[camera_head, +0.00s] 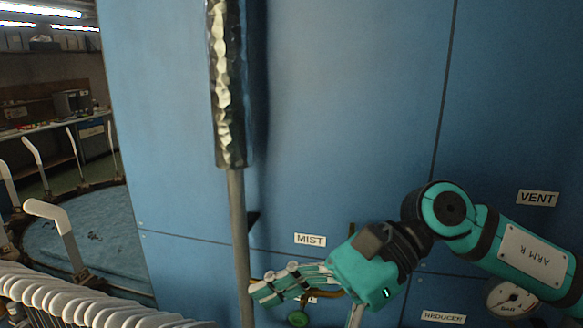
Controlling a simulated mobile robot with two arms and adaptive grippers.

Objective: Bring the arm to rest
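My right arm (530,256), labelled "ARM R", comes in from the right in the head view. Its teal gripper (262,292) points left, with its fingertips close to a grey vertical pole (237,215). The fingers are seen from the side and overlap, so I cannot tell whether they are open or shut, or whether they touch the pole. No held object shows clearly. My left gripper is not in view.
A blue panel (350,120) stands behind the arm, with labels "MIST" (310,240), "VENT" (537,198) and "REDUCER". A gauge (511,299) and green knob (298,318) sit low. White foot-shaped forms (60,230) ring a blue surface at left; white ribbed pieces (90,300) lie in front.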

